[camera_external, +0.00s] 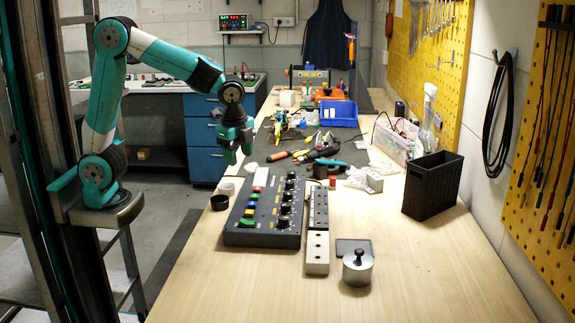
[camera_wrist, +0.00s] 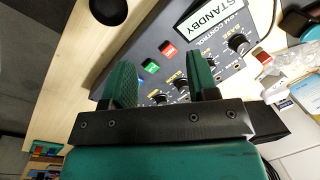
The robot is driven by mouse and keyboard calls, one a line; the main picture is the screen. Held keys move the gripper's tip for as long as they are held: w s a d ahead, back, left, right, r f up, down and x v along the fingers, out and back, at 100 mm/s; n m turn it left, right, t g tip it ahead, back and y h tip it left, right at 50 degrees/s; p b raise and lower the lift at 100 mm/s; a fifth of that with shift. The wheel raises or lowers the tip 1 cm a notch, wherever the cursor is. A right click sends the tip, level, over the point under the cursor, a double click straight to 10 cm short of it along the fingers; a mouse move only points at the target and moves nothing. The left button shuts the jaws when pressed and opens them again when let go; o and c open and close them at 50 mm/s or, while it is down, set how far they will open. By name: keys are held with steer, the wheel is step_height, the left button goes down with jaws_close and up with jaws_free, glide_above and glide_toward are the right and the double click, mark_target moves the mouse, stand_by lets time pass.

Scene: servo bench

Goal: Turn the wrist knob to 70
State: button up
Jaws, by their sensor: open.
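The dark grey control box (camera_external: 262,212) lies on the bench with a row of black knobs (camera_external: 285,208) along its right side. I cannot read which is the wrist knob in the outside view. In the wrist view the box (camera_wrist: 190,25) shows a STANDBY display (camera_wrist: 210,14) and a large knob labelled BASE (camera_wrist: 238,44). Other knobs with yellow labels lie lower, partly hidden by my fingers; I cannot tell which is the wrist one or its setting. My gripper (camera_external: 241,152) is open and empty above the far part of the box; its two fingers also show in the wrist view (camera_wrist: 162,80).
Coloured buttons line the box's left side. A grey strip (camera_external: 317,225), a lidded metal pot (camera_external: 357,267) and a black bin (camera_external: 432,185) stand to the right. Tools clutter the bench behind; the front is clear.

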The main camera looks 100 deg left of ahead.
steer(key=w+d+r+m+p, duration=0.5)
steer(key=w+r+m+p, duration=0.1)
steer(key=w+r, duration=0.1)
steer(key=m+h+p, duration=0.2)
steer(key=m+p, duration=0.4)
steer(key=m, duration=0.1)
glide_toward(286, 204)
steer(key=shift+g, duration=0.3)
steer(key=f+p, duration=0.1)
steer(key=f, duration=0.2)
steer(key=f+p, duration=0.1)
steer(key=f, duration=0.2)
steer(key=f+p, duration=0.1)
steer(key=f, duration=0.2)
steer(key=shift+w+d+f, duration=0.1)
steer(key=shift+w+d, duration=0.1)
steer(key=shift+w, duration=0.05)
steer(key=c, duration=0.9)
